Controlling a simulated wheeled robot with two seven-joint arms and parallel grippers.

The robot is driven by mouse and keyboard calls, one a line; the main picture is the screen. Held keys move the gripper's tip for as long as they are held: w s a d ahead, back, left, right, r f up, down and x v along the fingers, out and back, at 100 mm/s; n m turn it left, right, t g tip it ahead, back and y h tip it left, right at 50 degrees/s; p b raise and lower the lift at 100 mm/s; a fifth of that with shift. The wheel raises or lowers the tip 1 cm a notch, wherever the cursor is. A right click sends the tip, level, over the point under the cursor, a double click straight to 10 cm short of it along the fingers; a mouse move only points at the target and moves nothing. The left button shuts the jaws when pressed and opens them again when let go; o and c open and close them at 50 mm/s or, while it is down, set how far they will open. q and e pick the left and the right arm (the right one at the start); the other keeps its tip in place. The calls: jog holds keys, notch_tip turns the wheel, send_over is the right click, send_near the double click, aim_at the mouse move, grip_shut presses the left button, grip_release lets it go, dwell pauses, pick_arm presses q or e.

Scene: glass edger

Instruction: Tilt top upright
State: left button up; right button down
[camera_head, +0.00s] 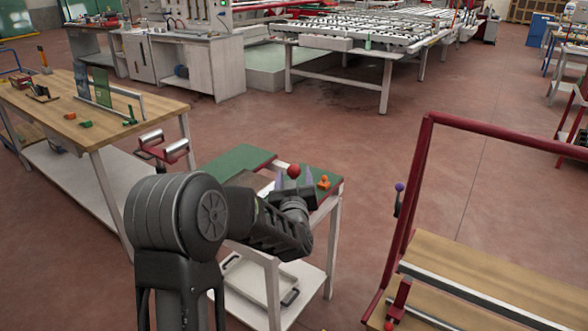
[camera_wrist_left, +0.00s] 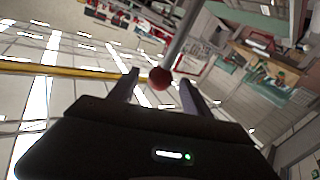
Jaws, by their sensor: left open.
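A small white-legged table has a green top (camera_head: 240,160) lying about flat, partly hidden behind my left arm. A red ball knob (camera_head: 293,171) shows over the table. In the left wrist view the red ball knob (camera_wrist_left: 160,77) sits at the end of a light grey rod (camera_wrist_left: 188,35). My left gripper (camera_head: 294,181) is open, with the knob between or just beyond its fingertips. In the left wrist view the fingers of my left gripper (camera_wrist_left: 158,88) stand apart on either side of the knob. I cannot tell whether they touch it. My right gripper is not in view.
An orange piece (camera_head: 324,182) lies on the green top's right part. A tray (camera_head: 255,282) rests on the lower shelf. A wooden workbench (camera_head: 60,100) stands left, and a red-framed cart (camera_head: 424,180) stands close on the right.

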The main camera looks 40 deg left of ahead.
pick_arm(q)
jog(key=shift+x, duration=1.35)
grip_shut()
dwell(0.4)
